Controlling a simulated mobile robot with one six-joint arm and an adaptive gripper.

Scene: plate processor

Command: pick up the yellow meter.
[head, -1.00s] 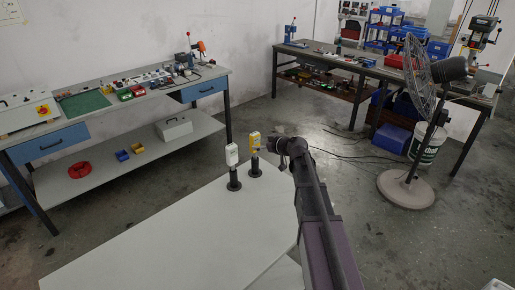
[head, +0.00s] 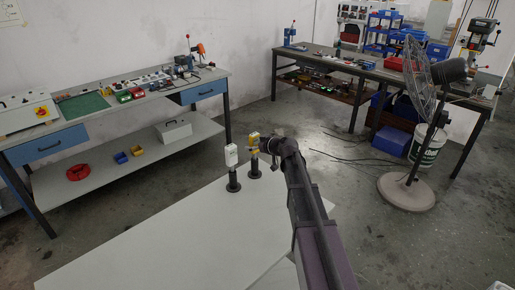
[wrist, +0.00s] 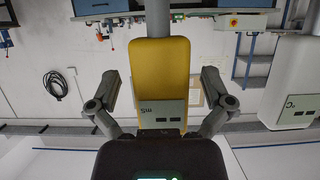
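The yellow meter (head: 253,140) stands upright on a black stand on the white table, its lower front now partly covered by my gripper in the head view. In the wrist view the yellow meter (wrist: 160,75) fills the middle, with a grey label panel. My gripper (wrist: 160,88) is open, with one finger on each side of the meter and a visible gap on both sides. In the head view my gripper (head: 264,146) is small and close against the meter's right side.
A white meter (head: 231,156) stands on its own black stand just left of the yellow one; it shows at the right edge in the wrist view (wrist: 294,90). The white table (head: 170,235) is otherwise clear. A workbench (head: 150,98) stands behind on the left.

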